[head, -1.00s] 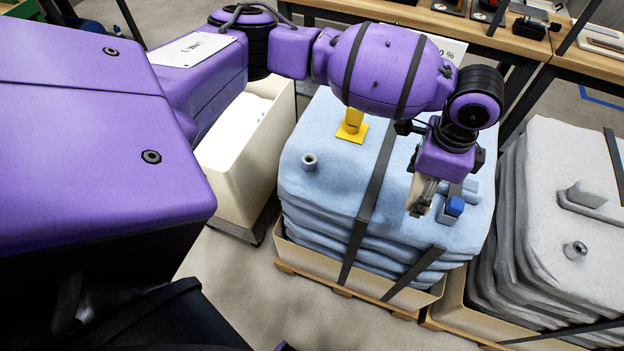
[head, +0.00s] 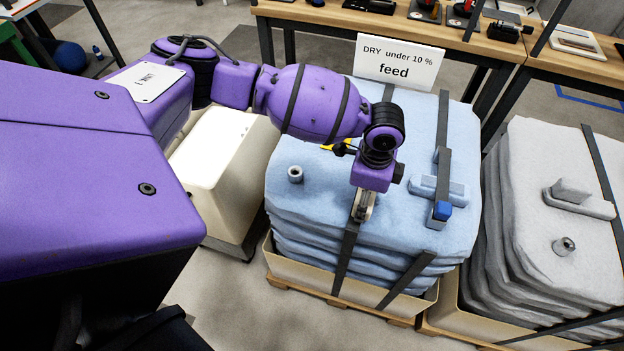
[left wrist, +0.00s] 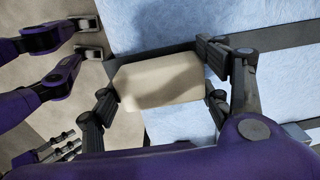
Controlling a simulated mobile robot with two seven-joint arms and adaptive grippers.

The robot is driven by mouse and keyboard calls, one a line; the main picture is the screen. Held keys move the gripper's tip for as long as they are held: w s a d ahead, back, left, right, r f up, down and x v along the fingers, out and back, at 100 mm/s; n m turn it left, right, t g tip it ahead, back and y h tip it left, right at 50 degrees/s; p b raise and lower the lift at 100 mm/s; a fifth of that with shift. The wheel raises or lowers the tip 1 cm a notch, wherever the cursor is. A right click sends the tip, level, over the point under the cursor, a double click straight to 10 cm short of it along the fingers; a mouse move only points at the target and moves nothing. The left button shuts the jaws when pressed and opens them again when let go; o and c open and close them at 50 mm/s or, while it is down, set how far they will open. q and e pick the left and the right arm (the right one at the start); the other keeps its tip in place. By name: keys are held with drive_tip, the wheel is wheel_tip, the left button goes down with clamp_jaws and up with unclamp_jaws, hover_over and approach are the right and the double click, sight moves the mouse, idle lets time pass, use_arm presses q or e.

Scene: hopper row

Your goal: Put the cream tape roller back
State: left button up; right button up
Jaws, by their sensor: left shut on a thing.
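My left gripper (head: 362,212) is over the front part of the blue stack (head: 320,210) in the head view. In the left wrist view, my left gripper (left wrist: 162,84) is shut on a cream block-shaped thing (left wrist: 160,80), which looks like the cream tape roller. Its far side is in shade and its ends are partly hidden by the fingers. The blue stack and a dark strap lie behind it there. My right gripper (left wrist: 92,39) shows at the upper left of the left wrist view, with its two fingertips apart and nothing between them.
A cream bin (head: 225,150) stands left of the blue stack. A grey stack (head: 535,220) stands to the right. A "DRY under 10 % feed" sign (head: 397,62) stands behind the blue stack. A blue-ended fitting (head: 442,210) and a short stub (head: 295,174) stick up from its top.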

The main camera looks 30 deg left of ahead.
use_arm(q)
drive_tip(key=o, duration=1.4)
drive_tip(key=shift+w, duration=0.15)
drive_tip(key=shift+r, duration=0.1)
wheel_tip(320, 180, up, 11)
drive_tip(key=shift+f+p, duration=0.1)
drive_tip(key=shift+p, duration=0.35)
drive_tip(key=shift+r, duration=0.6)
